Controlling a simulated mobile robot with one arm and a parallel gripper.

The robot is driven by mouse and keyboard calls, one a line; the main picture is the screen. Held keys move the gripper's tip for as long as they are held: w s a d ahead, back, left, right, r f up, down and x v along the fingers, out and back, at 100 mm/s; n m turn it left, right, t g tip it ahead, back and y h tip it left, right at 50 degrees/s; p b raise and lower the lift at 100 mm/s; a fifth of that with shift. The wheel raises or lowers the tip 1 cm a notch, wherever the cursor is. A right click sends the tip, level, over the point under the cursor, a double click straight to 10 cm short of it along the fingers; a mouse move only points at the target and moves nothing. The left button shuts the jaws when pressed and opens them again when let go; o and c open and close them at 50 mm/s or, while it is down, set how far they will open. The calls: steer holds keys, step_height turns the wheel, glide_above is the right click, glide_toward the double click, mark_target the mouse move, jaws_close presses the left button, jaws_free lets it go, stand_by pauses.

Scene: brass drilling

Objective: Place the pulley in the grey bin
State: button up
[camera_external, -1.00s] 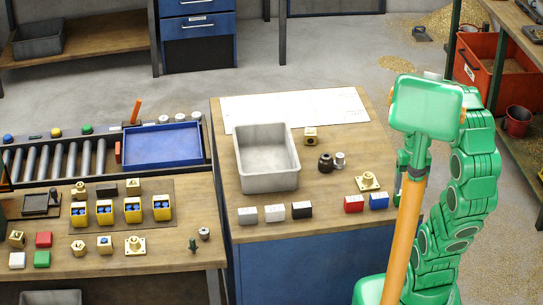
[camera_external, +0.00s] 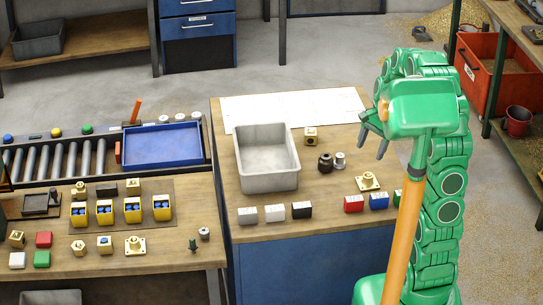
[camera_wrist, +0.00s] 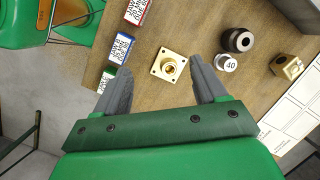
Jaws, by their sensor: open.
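The dark brown round part with a central hole, which looks like the pulley (camera_external: 325,162), stands on the right workbench. It also shows in the wrist view (camera_wrist: 239,40), right of my fingers. The grey bin (camera_external: 247,178) is left of it on the same bench, and it looks empty. My gripper (camera_external: 372,145) is open and empty above the bench's right side, to the right of the pulley and apart from it. In the wrist view the fingers (camera_wrist: 160,68) point towards the bench, with a brass flanged part (camera_wrist: 169,65) showing between them.
A small silver weight (camera_external: 340,160) marked 40 in the wrist view stands close beside the pulley. A brass block (camera_external: 310,136) is behind it. Red (camera_external: 354,204), blue (camera_external: 379,201), black and white blocks line the front edge. A white sheet (camera_external: 292,107) lies at the back.

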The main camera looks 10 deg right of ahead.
mark_target(340, 155)
steer(key=w+a+f+m, duration=0.1)
steer(key=w+f+m, duration=0.1)
steer(key=w, duration=0.3)
steer(key=w+a+f+m+y, duration=0.1)
steer(key=w+f+m, duration=0.1)
steer(key=w+f, duration=0.2)
steer(key=w+a+f+m, duration=0.1)
steer(key=w+f+m, duration=0.1)
steer(key=w, duration=0.4)
steer(key=shift+a+f+t+y, duration=0.1)
steer(key=shift+f+t+y, duration=0.2)
steer(key=shift+f, duration=0.4)
steer(key=shift+x, duration=3.05)
steer(key=c, duration=1.3)
steer(key=shift+r, duration=0.55)
step_height(340, 155, up, 2)
steer(key=shift+r, duration=0.1)
steer(key=s+r, duration=0.3)
steer(key=s, duration=0.1)
steer(key=s+d+r, duration=0.1)
steer(key=s+r, duration=0.2)
steer(key=s, duration=0.2)
steer(key=s+d+r, duration=0.1)
steer(key=s+r, duration=0.2)
steer(key=s, duration=0.2)
steer(key=shift+d+r, duration=0.25)
steer(key=shift+r, duration=0.1)
